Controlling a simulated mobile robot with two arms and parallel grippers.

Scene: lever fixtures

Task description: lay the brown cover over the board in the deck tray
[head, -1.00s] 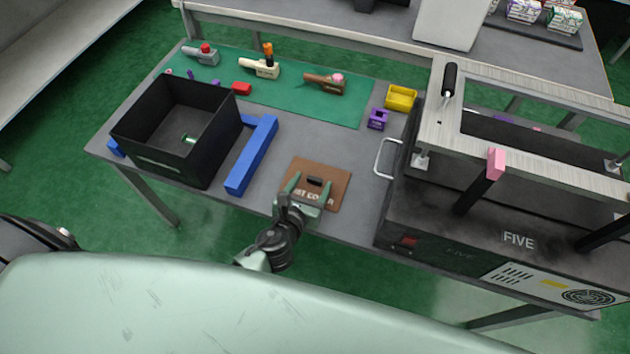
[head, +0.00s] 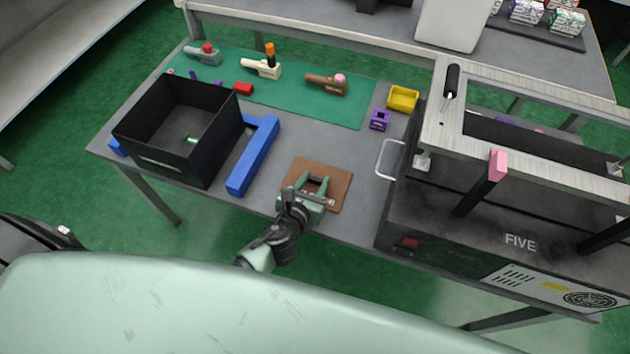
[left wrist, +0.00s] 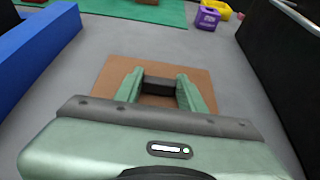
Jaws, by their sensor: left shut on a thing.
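The brown cover (head: 341,182) is a flat square plate with a small black grip block (left wrist: 158,85) on top. It lies on or very close to the grey table; I cannot tell whether there is a gap. My left gripper (head: 315,180) is over its middle, fingers shut on both sides of the block, as the left wrist view shows. The gripper hides the cover's near part. An open black tray (head: 212,153) stands to the left with a small green piece (head: 190,139) inside. I cannot make out a board in it. My right gripper is not in view.
A blue bar (head: 252,155) lies between the black tray and the cover. The black machine marked FIVE (head: 470,225) stands to the right, with a metal handle (head: 381,158). Behind are a green mat (head: 300,97) with lever fixtures, a purple holder (head: 379,121) and a yellow bin (head: 403,98).

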